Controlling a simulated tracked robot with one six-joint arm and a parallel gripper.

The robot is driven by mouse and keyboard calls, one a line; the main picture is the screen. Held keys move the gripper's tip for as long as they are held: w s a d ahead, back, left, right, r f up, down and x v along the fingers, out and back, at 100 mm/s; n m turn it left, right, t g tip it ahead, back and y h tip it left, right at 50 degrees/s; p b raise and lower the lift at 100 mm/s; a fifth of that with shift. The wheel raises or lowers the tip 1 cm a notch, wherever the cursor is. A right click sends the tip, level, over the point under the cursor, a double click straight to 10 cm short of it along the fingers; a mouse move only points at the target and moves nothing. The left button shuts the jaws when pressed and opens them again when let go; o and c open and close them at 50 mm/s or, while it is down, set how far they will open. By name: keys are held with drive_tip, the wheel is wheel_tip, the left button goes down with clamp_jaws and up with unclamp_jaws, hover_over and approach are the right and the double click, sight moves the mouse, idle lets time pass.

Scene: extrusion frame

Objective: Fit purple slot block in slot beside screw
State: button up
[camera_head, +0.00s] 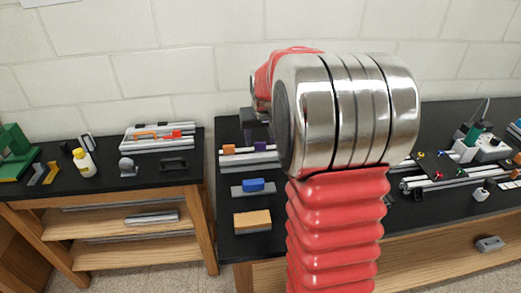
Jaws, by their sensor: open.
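My gripper (250,118) shows as a dark shape just left of my silver wrist, above the back of the right bench. It is open; its fingertips are hard to make out and my arm hides part of it. A dark purplish patch (258,133) shows right under it; I cannot tell whether this is the purple slot block or part of the gripper. Below it lies a grey slotted extrusion frame (235,160) with an orange block (229,149) at its left. The screw and the slot beside it cannot be made out; my arm covers the frame's right side.
On the right bench, a blue block (253,185) sits on a grey plate and a tan block (252,221) lies nearer the front. More rails (445,179) and small parts lie right of my arm. A gap separates the left bench, with its yellow bottle (85,166).

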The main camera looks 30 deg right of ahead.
sight(260, 143)
drive_tip(key=shift+x, duration=1.5)
drive_tip(key=shift+c, duration=0.3)
drive_tip(key=c, duration=1.1)
